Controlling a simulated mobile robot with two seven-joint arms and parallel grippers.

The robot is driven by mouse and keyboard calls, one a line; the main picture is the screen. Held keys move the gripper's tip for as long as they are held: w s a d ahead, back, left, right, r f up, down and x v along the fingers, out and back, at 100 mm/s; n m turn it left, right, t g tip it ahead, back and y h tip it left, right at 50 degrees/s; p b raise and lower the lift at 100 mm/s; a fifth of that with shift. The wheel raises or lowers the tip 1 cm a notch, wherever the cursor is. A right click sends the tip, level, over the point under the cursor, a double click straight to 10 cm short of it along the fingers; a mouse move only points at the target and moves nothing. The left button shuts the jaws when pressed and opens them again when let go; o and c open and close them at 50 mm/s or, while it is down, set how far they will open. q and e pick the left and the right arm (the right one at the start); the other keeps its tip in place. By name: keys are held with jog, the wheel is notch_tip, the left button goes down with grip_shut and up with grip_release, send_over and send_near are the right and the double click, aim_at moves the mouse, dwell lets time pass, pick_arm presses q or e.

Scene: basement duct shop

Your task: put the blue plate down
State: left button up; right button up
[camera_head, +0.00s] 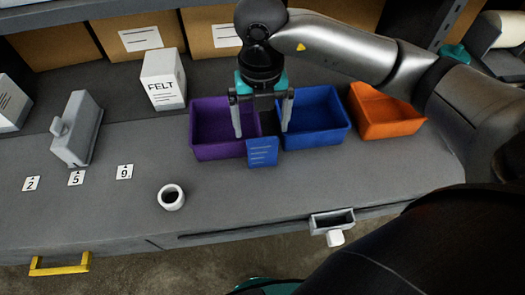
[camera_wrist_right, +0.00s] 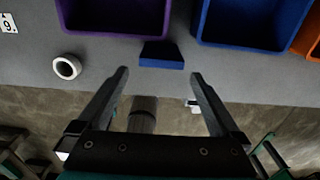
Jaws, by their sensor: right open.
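The blue plate (camera_head: 262,152) is a small panel with pale lines on its face. It stands tilted on the grey bench in front of the gap between the purple bin (camera_head: 220,150) and the blue bin (camera_head: 318,138). My right gripper (camera_head: 262,118) is open above and behind it in the head view, one finger to each side. In the right wrist view the plate (camera_wrist_right: 162,63) lies just beyond the spread fingertips (camera_wrist_right: 158,75), with no finger seen touching it. My left gripper is not in view.
An orange bin (camera_head: 385,115) stands right of the blue bin. A white ring (camera_head: 171,197) lies front left of the bins. A FELT box (camera_head: 164,80), a grey block (camera_head: 78,130) and number tags are farther left. The bench (camera_head: 110,215) is clear around the ring.

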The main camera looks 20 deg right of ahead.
aim_at(262, 140)
jog(key=shift+d+f, duration=0.15)
jog(key=shift+f, duration=3.05)
grip_shut()
